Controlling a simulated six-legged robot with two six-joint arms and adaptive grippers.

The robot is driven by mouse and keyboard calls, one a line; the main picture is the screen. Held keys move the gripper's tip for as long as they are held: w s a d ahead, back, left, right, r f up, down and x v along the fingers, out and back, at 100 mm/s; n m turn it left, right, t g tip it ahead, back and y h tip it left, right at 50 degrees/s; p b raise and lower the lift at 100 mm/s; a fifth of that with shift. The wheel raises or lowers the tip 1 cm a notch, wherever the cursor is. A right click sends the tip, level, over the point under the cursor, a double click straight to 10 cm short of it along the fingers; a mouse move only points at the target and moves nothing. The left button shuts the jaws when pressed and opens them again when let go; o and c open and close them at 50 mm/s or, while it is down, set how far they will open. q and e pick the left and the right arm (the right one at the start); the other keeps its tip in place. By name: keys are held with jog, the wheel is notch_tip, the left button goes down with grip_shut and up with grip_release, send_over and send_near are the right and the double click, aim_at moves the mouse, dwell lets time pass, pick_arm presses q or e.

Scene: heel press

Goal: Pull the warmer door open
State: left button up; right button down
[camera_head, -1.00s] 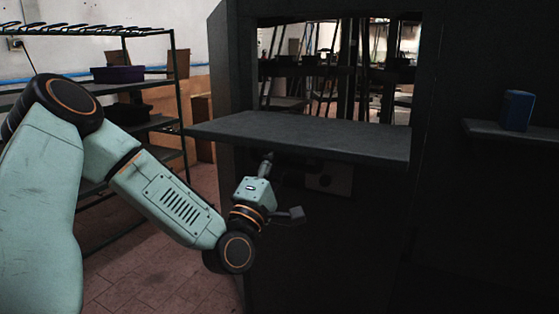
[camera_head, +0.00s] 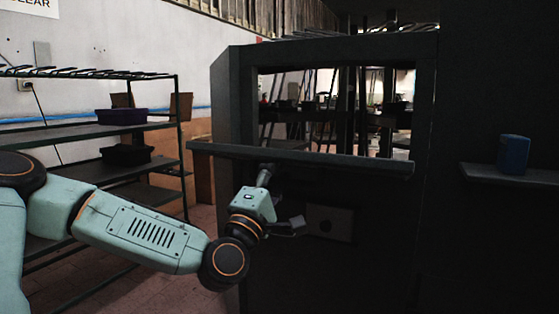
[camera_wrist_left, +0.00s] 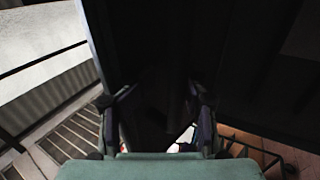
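A large dark cabinet (camera_head: 236,110) with a window-like opening stands ahead in the head view. A flat dark ledge (camera_head: 330,162) sticks out below the opening and shows nearly edge-on. I cannot tell which dark part is the warmer door. My left gripper (camera_head: 267,168) points up at the underside of this ledge, near its left end; its fingertips are hard to see there. In the left wrist view its two fingers (camera_wrist_left: 160,118) stand apart, with a dark surface (camera_wrist_left: 155,60) beyond and between them. A firm hold does not show. My right gripper is out of view.
A green metal rack (camera_head: 90,138) with a purple bin (camera_head: 122,116) and a black bin (camera_head: 126,154) stands at the left. A blue block (camera_head: 513,154) sits on a side shelf (camera_head: 510,177) at the right. Tiled floor shows below the rack.

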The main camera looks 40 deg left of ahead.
pick_arm(q)
jog(key=shift+r, duration=1.45)
jog(key=shift+d, duration=0.1)
jog(key=shift+s+d+f+p, duration=0.1)
jog(key=shift+s+f+p, duration=0.15)
jog(key=shift+f+p, duration=0.3)
jog(key=shift+s+f+p, duration=0.25)
jog(key=shift+f+p, duration=0.2)
jog(key=shift+p, duration=0.05)
jog(key=shift+s+d+f+p, duration=0.15)
jog(key=shift+s+f+p, duration=0.5)
jog(key=shift+s+f, duration=0.05)
jog(key=shift+s+d+f+p, duration=0.15)
jog(key=shift+s+f+p, duration=0.15)
jog(key=shift+s+f, duration=0.35)
jog(key=shift+s+d+f+p, duration=0.15)
jog(key=shift+s+f+p, duration=0.1)
jog(key=shift+s+f, duration=0.55)
jog(key=shift+f, duration=0.5)
